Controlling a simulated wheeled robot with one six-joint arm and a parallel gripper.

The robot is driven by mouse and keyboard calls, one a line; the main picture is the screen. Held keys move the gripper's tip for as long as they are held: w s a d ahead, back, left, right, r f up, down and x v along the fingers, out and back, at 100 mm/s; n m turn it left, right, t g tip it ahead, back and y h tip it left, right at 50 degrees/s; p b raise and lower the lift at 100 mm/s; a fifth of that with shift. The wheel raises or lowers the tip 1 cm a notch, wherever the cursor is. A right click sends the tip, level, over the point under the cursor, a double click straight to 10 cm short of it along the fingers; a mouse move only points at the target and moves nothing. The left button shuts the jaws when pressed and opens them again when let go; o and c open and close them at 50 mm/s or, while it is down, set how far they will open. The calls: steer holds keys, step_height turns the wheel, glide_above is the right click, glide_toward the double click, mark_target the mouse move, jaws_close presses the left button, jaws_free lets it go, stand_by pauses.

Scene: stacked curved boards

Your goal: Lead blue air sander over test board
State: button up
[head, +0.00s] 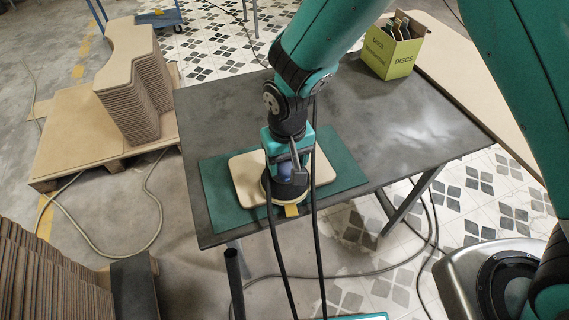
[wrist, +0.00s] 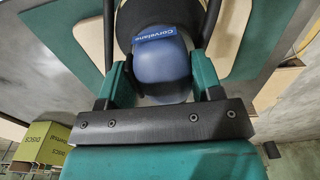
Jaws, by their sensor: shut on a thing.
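The blue air sander (head: 284,172) is held in my gripper (head: 286,160), low at the near edge of the test board. In the wrist view the sander (wrist: 160,62) shows its blue top between the two fingers of my gripper (wrist: 163,80). The test board (head: 243,178) is a pale tan panel with rounded corners, lying on a green mat (head: 345,172). The sander's round pad overlaps the board's near edge; whether it touches the board I cannot tell. A yellow piece (head: 292,211) shows just beside the pad. My arm hides part of the board.
The grey table (head: 420,125) is mostly clear to the right. A yellow discs box (head: 393,50) stands at its back. Stacked curved boards (head: 135,85) sit on a pallet at left, with more brown stacks (head: 45,275) at lower left. Dark hoses (head: 275,250) hang over the near edge.

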steer(key=shift+w+d, duration=0.25)
steer(key=shift+d, duration=0.65)
steer(key=shift+w, duration=0.1)
steer(key=shift+w+a, duration=0.2)
steer(key=shift+w, duration=0.55)
steer(key=shift+a, duration=0.15)
steer(key=shift+s+a, duration=0.2)
steer(key=shift+a, duration=0.35)
